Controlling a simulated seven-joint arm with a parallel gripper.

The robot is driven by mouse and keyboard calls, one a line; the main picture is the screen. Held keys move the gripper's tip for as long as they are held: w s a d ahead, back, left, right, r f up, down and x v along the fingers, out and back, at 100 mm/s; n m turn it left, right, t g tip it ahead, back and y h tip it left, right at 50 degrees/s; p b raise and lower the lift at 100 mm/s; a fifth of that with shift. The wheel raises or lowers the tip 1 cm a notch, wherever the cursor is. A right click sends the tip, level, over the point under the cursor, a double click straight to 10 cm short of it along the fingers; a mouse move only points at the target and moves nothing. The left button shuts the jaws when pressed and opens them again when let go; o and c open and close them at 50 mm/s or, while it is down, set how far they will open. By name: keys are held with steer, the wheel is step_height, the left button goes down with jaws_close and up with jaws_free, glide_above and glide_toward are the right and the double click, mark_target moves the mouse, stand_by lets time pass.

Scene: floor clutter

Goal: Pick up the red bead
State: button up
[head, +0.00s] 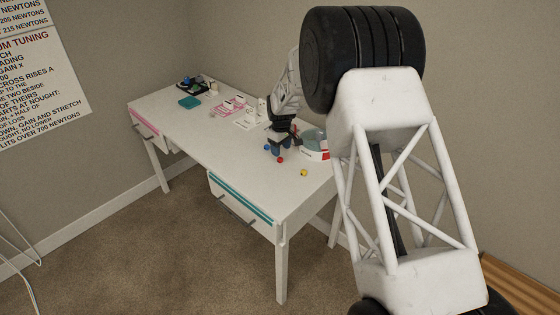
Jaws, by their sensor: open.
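The red bead (280,160) is a small round dot on the white desk top, towards its near right part. My gripper (274,148) is dark, points down and is open, just above and left of the red bead in the picture. Its fingertips are too small to make out clearly. I cannot tell the height of the fingers above the desk. The bead shows outside the fingers.
The white desk (205,130) has a yellow bead (304,173) near its front right and a round clear-walled container (314,146) behind it. Blue bits show by my gripper. Pink-and-white items (232,105), a teal block (190,103) and a dark tray (190,84) lie farther back.

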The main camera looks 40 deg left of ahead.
mark_target(281, 158)
steer(key=shift+d+f, duration=0.15)
steer(key=shift+f, duration=2.45)
steer(key=c, duration=1)
steer(key=shift+r, duration=0.15)
steer(key=shift+r, duration=1.4)
steer(key=shift+s+d+r, duration=0.15)
steer(key=shift+r, duration=0.15)
steer(key=s+d, duration=0.3)
steer(key=d, duration=0.1)
steer(key=s+d+r, duration=0.1)
steer(key=s+d, duration=0.2)
steer(key=d, duration=0.1)
steer(key=s+d, duration=0.3)
steer(key=d, duration=0.1)
steer(key=shift+s+d+r, duration=0.1)
steer(key=shift+s+r, duration=0.05)
steer(key=shift+s, duration=0.15)
